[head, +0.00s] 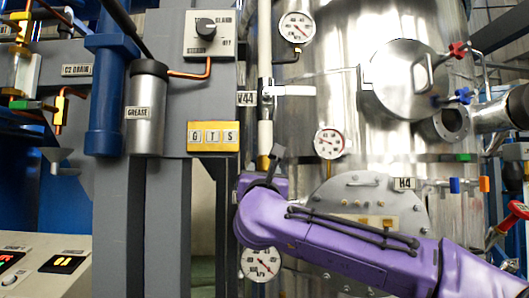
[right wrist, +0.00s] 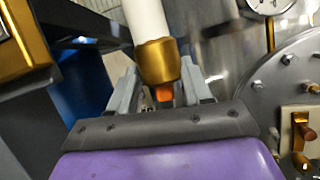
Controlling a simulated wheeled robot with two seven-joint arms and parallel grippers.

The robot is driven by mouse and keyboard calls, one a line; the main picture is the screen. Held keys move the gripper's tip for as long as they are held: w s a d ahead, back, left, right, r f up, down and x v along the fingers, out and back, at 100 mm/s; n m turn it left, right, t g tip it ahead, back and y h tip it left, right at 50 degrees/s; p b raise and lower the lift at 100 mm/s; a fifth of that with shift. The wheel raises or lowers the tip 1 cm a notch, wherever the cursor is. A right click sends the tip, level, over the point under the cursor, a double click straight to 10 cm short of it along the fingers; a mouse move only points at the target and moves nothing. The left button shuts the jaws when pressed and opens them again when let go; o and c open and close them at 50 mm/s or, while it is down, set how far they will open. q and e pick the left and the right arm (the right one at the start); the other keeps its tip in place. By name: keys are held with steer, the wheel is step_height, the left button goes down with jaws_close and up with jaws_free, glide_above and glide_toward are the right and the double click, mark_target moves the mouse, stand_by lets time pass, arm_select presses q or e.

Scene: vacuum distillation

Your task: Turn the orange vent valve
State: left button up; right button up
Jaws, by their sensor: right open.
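In the right wrist view a small orange part (right wrist: 164,94) shows just below a brass fitting (right wrist: 158,62) at the lower end of a white pipe (right wrist: 146,20). I take it for the orange vent valve; most of it is hidden. My right gripper (right wrist: 160,88) is open, with one grey finger on each side of the orange part and fitting. I cannot tell whether the fingers touch it. In the head view my right gripper (head: 275,165) is at the foot of the white pipe (head: 265,135), and the orange part cannot be made out there. My left gripper is not in view.
A steel vessel (head: 340,95) with gauges stands right behind the pipe. A round bolted flange (head: 345,190) labelled H4 is close to my right arm.

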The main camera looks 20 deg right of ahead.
mark_target(265, 169)
steer(key=p+x, duration=0.2)
steer(key=x, duration=0.1)
steer(key=shift+w+r, duration=0.25)
steer(key=shift+w, duration=0.05)
steer(key=shift+w+d, duration=0.3)
steer(key=shift+w, duration=0.1)
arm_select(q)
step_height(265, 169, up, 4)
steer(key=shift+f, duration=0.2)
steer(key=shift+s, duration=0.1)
